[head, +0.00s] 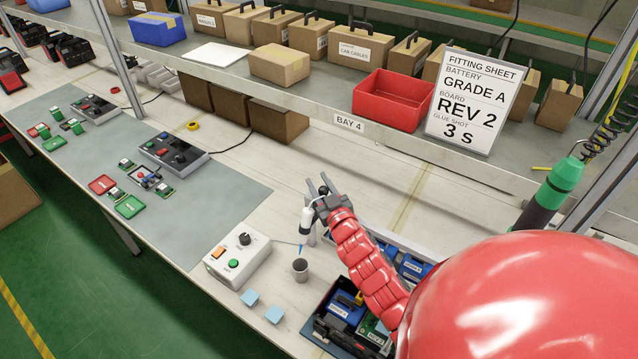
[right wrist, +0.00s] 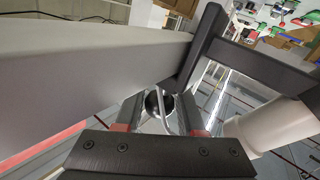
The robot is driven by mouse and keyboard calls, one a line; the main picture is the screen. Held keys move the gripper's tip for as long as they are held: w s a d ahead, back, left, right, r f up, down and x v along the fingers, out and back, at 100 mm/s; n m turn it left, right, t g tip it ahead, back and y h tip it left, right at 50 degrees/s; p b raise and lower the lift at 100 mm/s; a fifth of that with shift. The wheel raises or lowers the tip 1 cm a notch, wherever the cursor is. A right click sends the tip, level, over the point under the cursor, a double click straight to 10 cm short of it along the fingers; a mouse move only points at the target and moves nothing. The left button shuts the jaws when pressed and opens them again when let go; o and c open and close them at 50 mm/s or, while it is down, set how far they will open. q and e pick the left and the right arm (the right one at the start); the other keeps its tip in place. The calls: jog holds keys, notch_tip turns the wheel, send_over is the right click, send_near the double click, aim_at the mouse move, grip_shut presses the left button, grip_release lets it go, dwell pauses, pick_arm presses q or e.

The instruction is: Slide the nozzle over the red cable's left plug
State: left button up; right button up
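My right gripper (head: 318,190) is above the bench, beside a white dispenser (head: 306,222) with a blue nozzle tip (head: 300,249). The tip points down at the grey cup (head: 301,270). In the right wrist view a dark ball (right wrist: 155,103) with a curved metal rod lies between the fingers of the right gripper (right wrist: 163,118); I cannot tell whether they press on it. A white cylinder (right wrist: 272,126) is to their right. The red cable and its left plug are too small to make out for sure. My left gripper is out of view.
A control box (head: 238,258) stands left of the cup, with light blue pads (head: 274,314) in front. A bin with blue batteries (head: 345,308) is at the lower right. The shelf edge (head: 420,155) runs behind my gripper.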

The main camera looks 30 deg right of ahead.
grip_shut()
dwell(1.1)
